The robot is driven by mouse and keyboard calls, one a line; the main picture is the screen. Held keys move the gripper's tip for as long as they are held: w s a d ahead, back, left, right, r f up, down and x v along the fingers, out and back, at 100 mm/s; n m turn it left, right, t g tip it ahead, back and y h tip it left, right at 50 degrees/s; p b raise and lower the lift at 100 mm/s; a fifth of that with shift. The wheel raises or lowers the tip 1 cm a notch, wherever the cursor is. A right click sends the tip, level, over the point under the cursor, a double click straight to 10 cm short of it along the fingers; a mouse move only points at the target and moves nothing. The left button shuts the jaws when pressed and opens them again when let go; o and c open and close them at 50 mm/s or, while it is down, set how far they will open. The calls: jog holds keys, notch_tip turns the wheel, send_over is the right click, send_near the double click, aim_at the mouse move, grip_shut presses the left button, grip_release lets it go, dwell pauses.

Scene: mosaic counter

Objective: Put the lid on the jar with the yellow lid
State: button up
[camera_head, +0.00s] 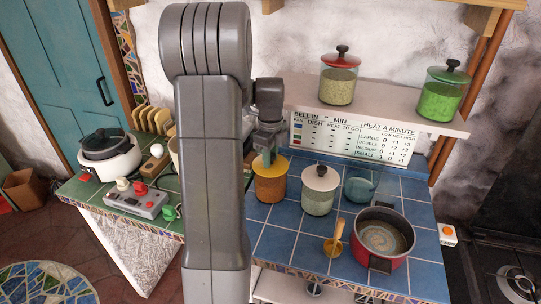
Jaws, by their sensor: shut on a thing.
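The jar (271,188) with orange-brown contents stands on the blue tiled counter, just right of my arm. Its yellow lid (283,168) is at the jar's mouth, level and lined up with it. Whether the lid rests fully on the rim or sits slightly above it, I cannot tell. My gripper (267,159) points down at the middle of the lid and is shut on it. The fingers hide the lid's knob, and my arm is close to the jar's left side in the picture.
A jar with a white lid (320,180) stands close right of it, with a teal pot (358,188) beyond. A red pan (381,243) and a wooden-handled tool (335,238) are in front. Two lidded jars, red (339,77) and green (441,93), stand on the shelf (387,115) above.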

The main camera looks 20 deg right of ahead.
jog(key=shift+f, duration=0.1)
dwell(0.7)
jog(key=o, duration=1.6)
jog(key=shift+c, duration=0.2)
jog(key=shift+r+p, duration=1.85)
jog(key=shift+r, duration=1.65)
jog(key=shift+f, duration=0.1)
